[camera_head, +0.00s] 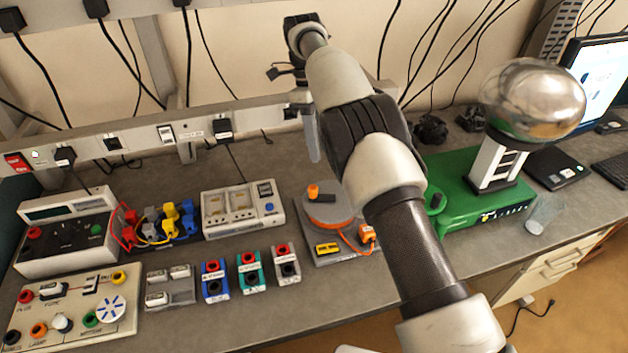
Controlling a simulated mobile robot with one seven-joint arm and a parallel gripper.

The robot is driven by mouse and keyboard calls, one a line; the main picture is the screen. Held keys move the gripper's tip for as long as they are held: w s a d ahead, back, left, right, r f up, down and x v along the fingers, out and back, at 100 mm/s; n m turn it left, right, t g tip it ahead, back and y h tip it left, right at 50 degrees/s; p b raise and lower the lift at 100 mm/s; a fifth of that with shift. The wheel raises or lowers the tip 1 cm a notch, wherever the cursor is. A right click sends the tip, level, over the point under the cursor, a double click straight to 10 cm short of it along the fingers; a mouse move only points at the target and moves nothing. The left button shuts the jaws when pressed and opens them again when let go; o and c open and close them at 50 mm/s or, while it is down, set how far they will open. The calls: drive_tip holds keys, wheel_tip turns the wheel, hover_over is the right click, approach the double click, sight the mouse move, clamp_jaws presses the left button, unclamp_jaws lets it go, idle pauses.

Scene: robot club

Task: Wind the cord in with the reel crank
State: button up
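An orange cord (345,240) runs from the reel to an orange plug (367,234) at the base's right. A yellow block (327,249) is at the base's front. My gripper (312,147) hangs above and behind the reel, apart from the crank. Its fingers are mostly hidden by my arm, so their opening does not show.
Left of the reel are a white meter panel (243,209) and several coloured terminal blocks (250,271). A green box (465,207) with a silver dome (530,98) stands at right. A clear glass (543,214) is near the right edge. A socket rail (190,131) runs behind.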

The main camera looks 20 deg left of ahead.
sight(314, 188)
drive_tip(key=s+d+r+n+t+y+b, duration=0.25)
drive_tip(key=n+b, duration=0.25)
drive_tip(key=n, duration=1.1)
drive_tip(key=s+d+r+n+t+y+b, duration=0.1)
drive_tip(key=s+d+n+t+y+b, duration=0.2)
drive_tip(key=n, duration=1.2)
drive_tip(key=shift+g+y, duration=0.45)
drive_tip(key=x, duration=0.5)
drive_tip(key=b+x, duration=0.1)
drive_tip(key=x, duration=0.5)
drive_tip(key=b+x, duration=0.1)
drive_tip(key=x, duration=0.4)
drive_tip(key=shift+s+a+f, duration=0.15)
drive_tip(key=shift+s+f, duration=0.05)
drive_tip(key=shift+s, duration=0.1)
clamp_jaws()
